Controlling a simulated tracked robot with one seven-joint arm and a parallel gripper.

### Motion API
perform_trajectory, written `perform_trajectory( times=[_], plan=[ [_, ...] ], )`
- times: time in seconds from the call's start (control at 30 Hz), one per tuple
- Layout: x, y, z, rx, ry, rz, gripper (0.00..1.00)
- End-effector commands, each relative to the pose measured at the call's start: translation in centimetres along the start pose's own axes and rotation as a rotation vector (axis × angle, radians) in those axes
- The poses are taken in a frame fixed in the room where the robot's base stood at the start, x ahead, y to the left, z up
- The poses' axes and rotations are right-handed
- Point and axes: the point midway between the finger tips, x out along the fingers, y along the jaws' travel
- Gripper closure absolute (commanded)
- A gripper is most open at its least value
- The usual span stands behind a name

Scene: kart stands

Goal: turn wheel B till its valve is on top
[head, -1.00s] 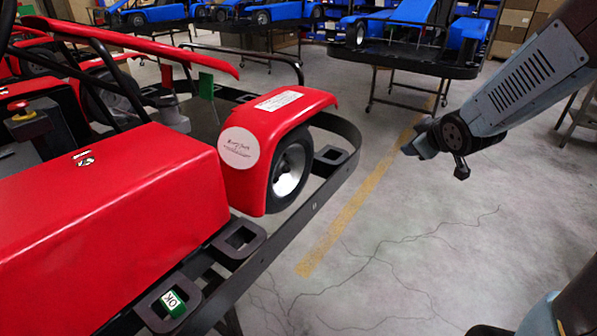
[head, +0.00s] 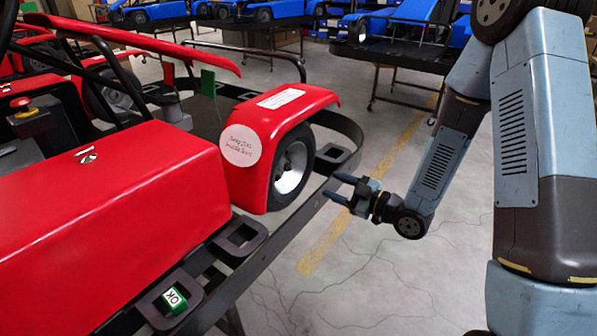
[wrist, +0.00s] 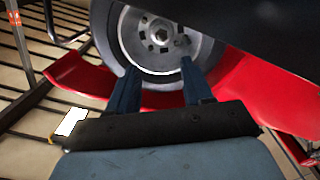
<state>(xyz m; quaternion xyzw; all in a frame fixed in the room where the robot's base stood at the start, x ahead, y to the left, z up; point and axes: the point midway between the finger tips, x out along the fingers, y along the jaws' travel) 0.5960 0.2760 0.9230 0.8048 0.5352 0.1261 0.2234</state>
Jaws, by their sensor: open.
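A kart wheel with a black tyre and silver rim (head: 291,168) sits under the red fender (head: 305,103) at the front corner of the red kart. No letter B can be read on it. My gripper (head: 332,186) is open and empty, to the right of the wheel, with its two fingers pointing at it. In the wrist view the wheel's hub (wrist: 160,34) is ahead of the open fingers (wrist: 158,68). A small dark part shows on the hub's right side; I cannot tell whether it is the valve. The fingers look apart from the wheel.
A dark bumper rail (head: 345,170) runs around the wheel, close to my gripper. A green OK tag (head: 175,299) lies on the frame at the lower left. A blue kart (head: 405,30) on a stand is behind. The floor (head: 400,285) to the right is clear.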

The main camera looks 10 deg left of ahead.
Motion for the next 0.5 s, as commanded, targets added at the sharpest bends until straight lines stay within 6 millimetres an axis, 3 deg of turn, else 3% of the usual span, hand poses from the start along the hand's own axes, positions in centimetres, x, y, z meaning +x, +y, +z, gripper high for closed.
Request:
perform_trajectory(
  times=[0.27, 0.5],
  plan=[
    [1.2, -0.6, -0.2, 0.01, 0.042, 0.002, 0.5],
    [5.0, -0.6, -0.4, 0.01, 0.042, 0.002, 0.5]
  ],
)
